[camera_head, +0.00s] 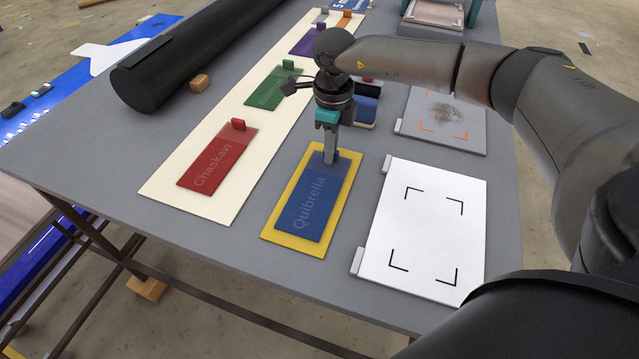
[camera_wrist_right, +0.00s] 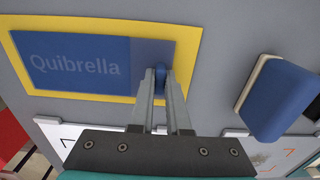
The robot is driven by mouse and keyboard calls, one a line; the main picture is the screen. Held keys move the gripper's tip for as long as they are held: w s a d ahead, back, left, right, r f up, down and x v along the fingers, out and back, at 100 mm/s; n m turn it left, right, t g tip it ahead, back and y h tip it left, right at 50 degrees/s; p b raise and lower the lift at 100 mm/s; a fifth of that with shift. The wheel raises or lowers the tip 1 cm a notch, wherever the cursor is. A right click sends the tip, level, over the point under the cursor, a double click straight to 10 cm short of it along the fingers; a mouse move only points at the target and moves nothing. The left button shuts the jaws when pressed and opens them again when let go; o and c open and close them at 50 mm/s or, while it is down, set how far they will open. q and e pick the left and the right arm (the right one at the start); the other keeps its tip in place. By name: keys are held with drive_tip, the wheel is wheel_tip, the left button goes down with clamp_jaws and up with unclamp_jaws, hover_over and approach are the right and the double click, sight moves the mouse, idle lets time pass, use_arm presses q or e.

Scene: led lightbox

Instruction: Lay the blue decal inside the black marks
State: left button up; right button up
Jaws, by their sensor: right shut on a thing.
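The blue decal (camera_head: 314,206), lettered "Quibrella", lies flat on a yellow backing (camera_head: 274,237) on the grey table. It also shows in the right wrist view (camera_wrist_right: 85,60). My right gripper (camera_head: 332,156) is at the decal's far end, shut on its small blue tab (camera_wrist_right: 160,76). The black marks (camera_head: 427,229) are corner brackets printed on a white panel (camera_head: 455,185) to the right of the decal. The decal is apart from that panel. My left gripper is not in view.
A cream strip (camera_head: 217,154) holds a red decal (camera_head: 217,160), a green one (camera_head: 272,89) and a purple one. A black roll (camera_head: 200,55) lies at the back left. A grey panel with orange marks (camera_head: 443,120) lies beyond the white panel. A blue block (camera_wrist_right: 275,98) stands near my gripper.

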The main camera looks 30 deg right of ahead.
clamp_jaws()
drive_tip(key=shift+r+p, duration=3.25)
drive_tip(key=shift+r, duration=0.85)
drive_tip(key=s+a+r+n+b, duration=0.2)
drive_tip(key=s+a+n, duration=0.4)
drive_tip(key=n, duration=0.8)
drive_tip(key=s+a+r+n+b, duration=0.1)
drive_tip(key=s+a+n+b, duration=0.3)
drive_tip(key=n, duration=0.9)
drive_tip(key=shift+s+a+r+n, duration=0.4)
drive_tip(key=shift+s+a, duration=0.45)
drive_tip(key=shift+a, duration=0.1)
